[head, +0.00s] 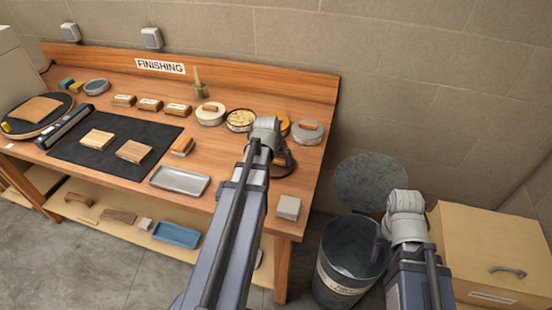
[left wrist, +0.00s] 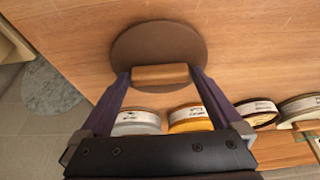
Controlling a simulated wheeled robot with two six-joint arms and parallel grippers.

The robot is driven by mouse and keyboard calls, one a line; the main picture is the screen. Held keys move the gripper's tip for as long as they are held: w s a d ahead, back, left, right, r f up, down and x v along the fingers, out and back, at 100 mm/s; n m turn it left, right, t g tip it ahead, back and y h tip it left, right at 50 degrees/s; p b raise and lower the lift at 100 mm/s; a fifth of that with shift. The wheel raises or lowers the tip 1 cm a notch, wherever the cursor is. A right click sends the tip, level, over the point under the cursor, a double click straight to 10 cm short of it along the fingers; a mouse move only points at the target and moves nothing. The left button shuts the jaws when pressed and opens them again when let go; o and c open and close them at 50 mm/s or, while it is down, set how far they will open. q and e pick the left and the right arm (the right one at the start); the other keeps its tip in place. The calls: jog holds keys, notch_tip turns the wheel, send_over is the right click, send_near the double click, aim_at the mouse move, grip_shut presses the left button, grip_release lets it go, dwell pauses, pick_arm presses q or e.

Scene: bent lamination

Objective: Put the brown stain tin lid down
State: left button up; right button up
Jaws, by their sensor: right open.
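The brown stain tin lid (left wrist: 158,45) is a round brown disc with a wooden bar handle. My left gripper (left wrist: 160,75) is shut on the handle, one finger at each end. In the head view the lid (head: 284,170) shows at the bench's right end, partly hidden by my left arm. I cannot tell whether it touches the wood. The open, brown-rimmed tin (head: 240,120) stands at the back of the bench; its rim also shows in the left wrist view (left wrist: 258,113). My right gripper (head: 382,242) is open, away from the bench, over the bin.
An orange tin (head: 284,121), a grey tin (head: 307,132) and a cream lidded tin (head: 210,113) stand along the back. A metal tray (head: 180,181) and black mat (head: 75,150) lie left. A small grey block (head: 288,207) sits near the front right corner. A bin (head: 345,275) stands right.

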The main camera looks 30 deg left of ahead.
pick_arm(q)
jog(key=shift+r, duration=0.15)
jog(key=shift+r+p, duration=0.2)
jog(key=shift+p, duration=0.1)
jog(key=p+v, duration=1)
jog(key=v, duration=0.1)
jog(key=shift+s+r+p, duration=0.3)
jog(key=shift+p, duration=0.1)
jog(key=shift+d, duration=0.15)
jog(key=s+d+m+g, duration=0.2)
jog(key=s+d, duration=0.3)
jog(key=d, duration=0.9)
jog(key=s+d+f+m+g, duration=0.1)
jog(key=s+d+m, duration=0.3)
jog(key=d, duration=1.1)
jog(key=shift+s+f+m+g, duration=0.3)
jog(key=shift+s+g, duration=0.5)
jog(key=shift+s, duration=0.45)
